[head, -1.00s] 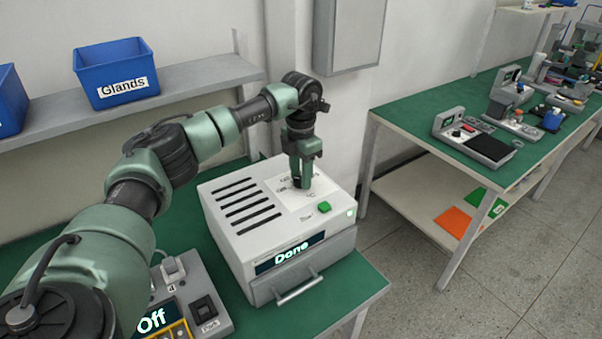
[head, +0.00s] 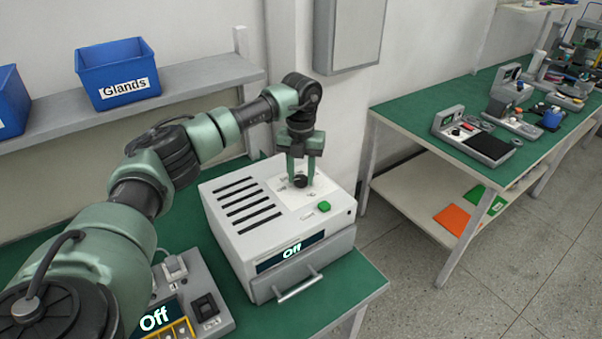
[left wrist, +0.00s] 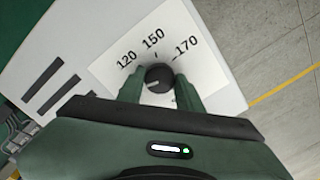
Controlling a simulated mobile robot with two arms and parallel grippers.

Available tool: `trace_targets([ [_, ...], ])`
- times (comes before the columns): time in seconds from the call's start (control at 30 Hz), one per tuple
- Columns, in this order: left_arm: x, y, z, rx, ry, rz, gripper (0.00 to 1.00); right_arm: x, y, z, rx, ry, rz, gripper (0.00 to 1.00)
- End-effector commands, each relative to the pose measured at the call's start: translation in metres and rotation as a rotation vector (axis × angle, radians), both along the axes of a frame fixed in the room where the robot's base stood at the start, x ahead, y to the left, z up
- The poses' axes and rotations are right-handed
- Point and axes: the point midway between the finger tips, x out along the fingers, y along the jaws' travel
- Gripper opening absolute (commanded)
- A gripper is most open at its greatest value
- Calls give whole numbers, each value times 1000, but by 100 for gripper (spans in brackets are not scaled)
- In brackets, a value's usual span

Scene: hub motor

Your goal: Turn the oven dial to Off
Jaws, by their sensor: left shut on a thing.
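The oven (head: 245,225) is a white box with vent slots on the green bench. Its black dial (head: 300,182) stands on the white scale plate on top. My left gripper (head: 301,178) points down with one finger on each side of the dial, shut on it. The left wrist view shows the dial (left wrist: 159,77) between the fingers, with 120, 150 and 170 printed beyond it. A pale mark on the dial points left; the Off label is not readable there. The oven display (head: 291,250) reads Off. My right gripper is not in view.
A green button (head: 323,206) sits beside the scale plate. A drawer handle (head: 299,285) sticks out at the oven's front. A grey device (head: 205,300) with its own Off display stands left of the oven, close under my left arm.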

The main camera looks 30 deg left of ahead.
Motion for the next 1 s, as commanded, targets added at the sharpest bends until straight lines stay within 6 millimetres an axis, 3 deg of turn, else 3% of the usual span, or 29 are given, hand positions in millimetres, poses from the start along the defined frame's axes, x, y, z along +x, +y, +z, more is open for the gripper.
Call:
trace_targets([
  [0.6,-1,0,-1,0,2,38,0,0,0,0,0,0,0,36],
  [0.63,-1,0,-1,0,2,38,44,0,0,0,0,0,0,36],
  [0.7,-1,0,-1,0,2,38,57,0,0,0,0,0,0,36],
  [1.0,0,0,0,0,0,37,57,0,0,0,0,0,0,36],
])
